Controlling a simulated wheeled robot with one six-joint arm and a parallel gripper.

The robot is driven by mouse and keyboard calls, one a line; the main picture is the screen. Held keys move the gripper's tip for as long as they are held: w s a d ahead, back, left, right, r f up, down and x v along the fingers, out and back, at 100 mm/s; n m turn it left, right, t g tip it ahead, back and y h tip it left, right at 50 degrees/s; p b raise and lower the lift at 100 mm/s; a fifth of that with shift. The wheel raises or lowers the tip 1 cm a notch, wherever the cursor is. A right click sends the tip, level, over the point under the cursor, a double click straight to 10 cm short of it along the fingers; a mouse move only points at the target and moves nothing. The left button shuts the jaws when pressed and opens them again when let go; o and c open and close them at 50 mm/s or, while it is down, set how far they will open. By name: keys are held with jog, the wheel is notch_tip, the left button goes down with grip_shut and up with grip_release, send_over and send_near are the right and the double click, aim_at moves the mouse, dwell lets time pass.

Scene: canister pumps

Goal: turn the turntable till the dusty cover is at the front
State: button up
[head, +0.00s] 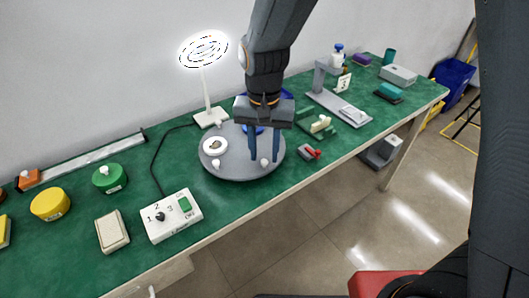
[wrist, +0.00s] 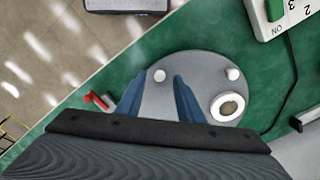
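The grey round turntable (head: 236,173) lies on the green bench top, and it also shows in the wrist view (wrist: 190,65). A white round cover (head: 207,148) with a brownish, dirty-looking middle sits at its left side in the head view; the wrist view shows it too (wrist: 238,107). Two pale knobs stand near the rim, a left one (head: 215,163) and a right one (head: 265,162). My gripper (head: 264,160) is open, its blue fingers pointing down at the turntable, with the right knob (wrist: 159,75) between the fingertips. Contact cannot be told. Something blue behind my gripper is partly hidden.
A white lamp (head: 208,95) stands behind the turntable. A white switch box (head: 172,216) with a dial and green switch is at front left, its black cable running back. A red-handled part (head: 310,153) lies right of the turntable. Yellow (head: 50,204) and green (head: 110,178) canisters stand left.

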jog(key=shift+f, duration=0.6)
grip_shut()
jog(key=shift+w+d+n, duration=0.1)
jog(key=shift+n, duration=0.2)
